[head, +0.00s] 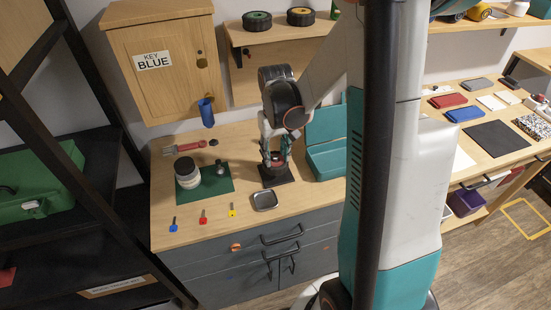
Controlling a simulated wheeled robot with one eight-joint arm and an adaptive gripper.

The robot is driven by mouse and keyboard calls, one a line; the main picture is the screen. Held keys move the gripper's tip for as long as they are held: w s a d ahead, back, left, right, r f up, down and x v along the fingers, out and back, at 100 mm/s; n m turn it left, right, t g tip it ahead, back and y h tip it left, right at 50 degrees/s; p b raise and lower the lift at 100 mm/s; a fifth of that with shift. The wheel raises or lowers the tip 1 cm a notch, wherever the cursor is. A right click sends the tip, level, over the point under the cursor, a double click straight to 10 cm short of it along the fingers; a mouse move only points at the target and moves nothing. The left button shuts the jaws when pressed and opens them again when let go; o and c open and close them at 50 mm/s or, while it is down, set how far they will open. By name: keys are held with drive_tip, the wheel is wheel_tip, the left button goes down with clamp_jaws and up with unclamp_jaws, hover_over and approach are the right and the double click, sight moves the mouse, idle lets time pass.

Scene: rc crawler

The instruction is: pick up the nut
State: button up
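A small dark piece (213,142), possibly the nut, lies on the wooden bench behind the green mat; it is too small to identify surely. My gripper (275,161) points down over a black square base (272,177) on the bench, right of the mat. Its fingers stand around a dark and reddish thing at the base. Whether they touch it, and how far they are apart, is unclear. The small dark piece is left of my gripper and apart from it.
A green mat (213,192) carries a white jar (188,176) and a small metal part (221,168). Blue (174,225), red (203,217) and yellow (232,210) keys lie in front. A metal tray (265,200) and an open teal box (325,160) flank my gripper. A key cabinet (165,65) hangs above.

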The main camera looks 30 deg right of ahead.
drive_tip(key=c, duration=0.6)
drive_tip(key=shift+r, duration=0.15)
